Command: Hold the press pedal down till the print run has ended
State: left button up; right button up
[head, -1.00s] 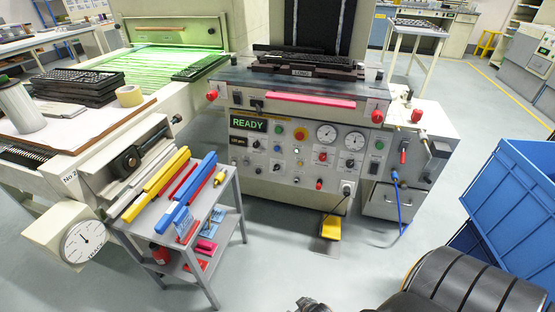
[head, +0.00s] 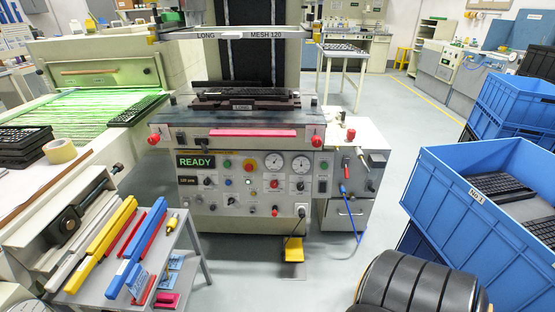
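The press pedal (head: 293,250) is a yellow plate on the floor at the foot of the press, below the front panel. The press (head: 245,185) stands in the middle, and its green display (head: 195,162) reads READY. A dark keyboard (head: 245,96) sits in the fixture marked LONG on the press bed. The screen frame (head: 235,34), marked LONG and MESH 120, is above it. Neither of my grippers is in view. Nothing that I can see touches the pedal.
A grey cart (head: 190,275) with squeegees stands at the left front. A blue crate (head: 455,210) holding keyboards stands at the right. A green-lit conveyor (head: 75,110) is at the left. The floor in front of the pedal looks clear.

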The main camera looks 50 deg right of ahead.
aim_at(294, 248)
jog(key=z, duration=1.7)
